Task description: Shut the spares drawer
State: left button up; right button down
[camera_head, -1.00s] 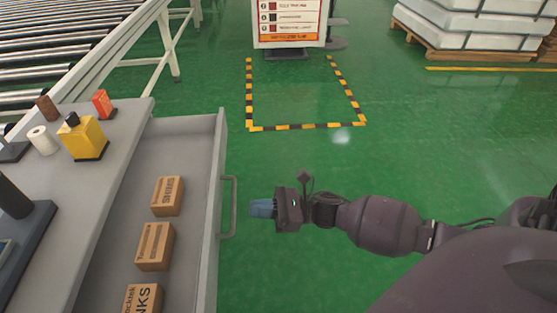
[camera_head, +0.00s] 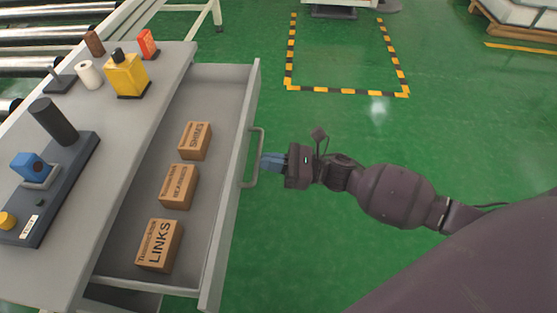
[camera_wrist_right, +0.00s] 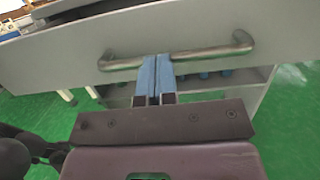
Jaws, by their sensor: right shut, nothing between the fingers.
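The spares drawer (camera_head: 228,188) is a grey drawer standing open from the workbench, with brown boxes labelled SHIMS (camera_head: 195,141), BEARINGS (camera_head: 178,187) and LINKS (camera_head: 159,246) inside. Its bar handle (camera_head: 258,158) is on the outer front face, and also shows in the right wrist view (camera_wrist_right: 205,53). My right gripper (camera_head: 265,162) is shut and empty, its blue fingertips at the handle. In the wrist view the fingers (camera_wrist_right: 157,62) point at the handle bar and overlap it; whether they touch it, I cannot tell. My left gripper is out of view.
Green floor right of the drawer is open, with a striped floor marking (camera_head: 347,91) farther off.

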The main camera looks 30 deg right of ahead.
aim_at(183, 162)
jog(key=f+b+x, duration=0.1)
jog(key=x, duration=0.5)
jog(key=f+b+x, duration=0.1)
jog(key=x, duration=0.6)
jog(key=f+x, duration=0.2)
jog(key=x, duration=0.4)
jog(key=shift+b+x, duration=0.4)
jog(key=shift+x, duration=0.35)
jog(key=shift+w+a, duration=0.3)
jog(key=shift+a, duration=0.15)
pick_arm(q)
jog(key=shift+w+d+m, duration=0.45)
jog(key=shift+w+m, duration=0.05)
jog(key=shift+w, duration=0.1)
pick_arm(e)
jog(key=shift+r, duration=0.15)
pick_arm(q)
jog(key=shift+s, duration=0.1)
pick_arm(e)
jog(key=shift+w+r, duration=0.1)
jog(key=shift+r, duration=0.05)
